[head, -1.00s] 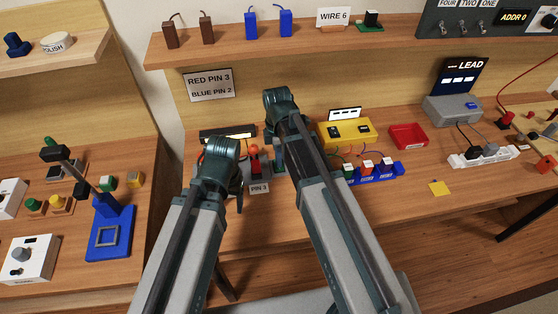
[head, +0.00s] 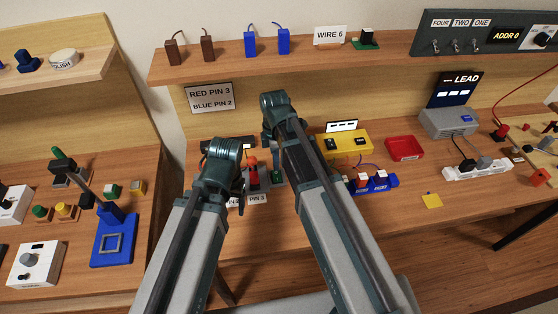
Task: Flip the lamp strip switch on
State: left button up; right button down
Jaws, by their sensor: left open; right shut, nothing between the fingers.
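I see no label naming the lamp strip. A white power strip (head: 478,169) with a black plug and a grey plug lies on the right of the bench. A dark bar (head: 213,143) stands at the back, partly behind my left wrist. I cannot tell which of these is the lamp strip, and its switch is not made out.
A yellow box (head: 350,143), a red tray (head: 404,148), a blue block with switches (head: 376,184) and a grey LEAD box (head: 448,122) stand right of my arms. A shelf (head: 200,70) runs above. Bare bench lies along the front right.

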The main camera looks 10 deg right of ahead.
aim_at(277, 180)
notch_tip(277, 180, up, 10)
jog(key=s+p, duration=0.1)
jog(key=p, duration=0.7)
jog(key=shift+s+p, duration=0.15)
jog(key=shift+p, duration=0.25)
jog(key=s+a+m+h, duration=0.1)
jog(key=s+a+m, duration=0.2)
jog(key=s+m, duration=0.9)
jog(key=shift+a+m+t, duration=0.15)
jog(key=shift+m+t, duration=0.25)
jog(key=shift+m, duration=0.7)
